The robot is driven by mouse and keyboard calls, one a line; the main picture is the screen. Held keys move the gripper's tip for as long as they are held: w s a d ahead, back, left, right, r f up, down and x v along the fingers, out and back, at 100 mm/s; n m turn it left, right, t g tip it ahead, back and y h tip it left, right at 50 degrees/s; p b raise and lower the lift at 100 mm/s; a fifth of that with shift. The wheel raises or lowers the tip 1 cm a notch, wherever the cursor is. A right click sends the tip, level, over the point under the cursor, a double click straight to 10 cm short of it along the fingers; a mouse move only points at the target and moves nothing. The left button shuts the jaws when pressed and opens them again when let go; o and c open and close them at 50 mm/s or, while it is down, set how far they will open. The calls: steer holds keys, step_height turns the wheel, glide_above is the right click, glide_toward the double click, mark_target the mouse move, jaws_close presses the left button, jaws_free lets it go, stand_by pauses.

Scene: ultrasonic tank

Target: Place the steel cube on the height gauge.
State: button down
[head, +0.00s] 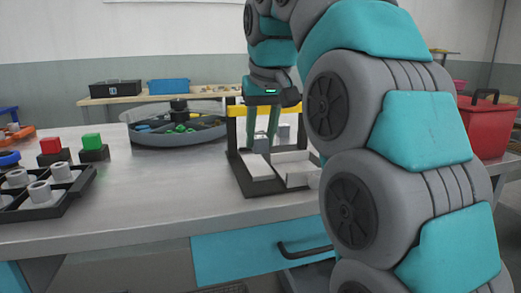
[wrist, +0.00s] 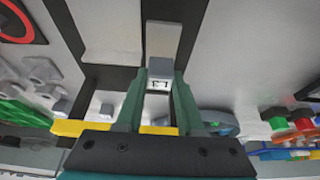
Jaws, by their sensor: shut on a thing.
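The steel cube (wrist: 160,67) is grey, with a dark mark on one face. My gripper (wrist: 160,88) is shut on it, with a green finger on each side. In the head view my gripper (head: 262,142) points down at the height gauge, and the grey cube shows small between its fingertips. The height gauge (head: 262,191) has a black base, black posts and a yellow crossbar (head: 240,111). Pale blocks (head: 290,158) stand on its base. The cube is among the posts and blocks; whether it touches the base I cannot tell.
Left of the gauge are a round divided tray (head: 165,139), a red cube (head: 51,145) and a green cube (head: 91,140) on black stands, and a black rack (head: 45,211) with grey rings. A red bin (head: 488,127) stands at right. The table between rack and gauge is clear.

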mark_target(262, 144)
steer(key=shift+f, duration=1.7)
steer(key=shift+f, duration=0.1)
steer(key=c, duration=0.5)
jaws_free()
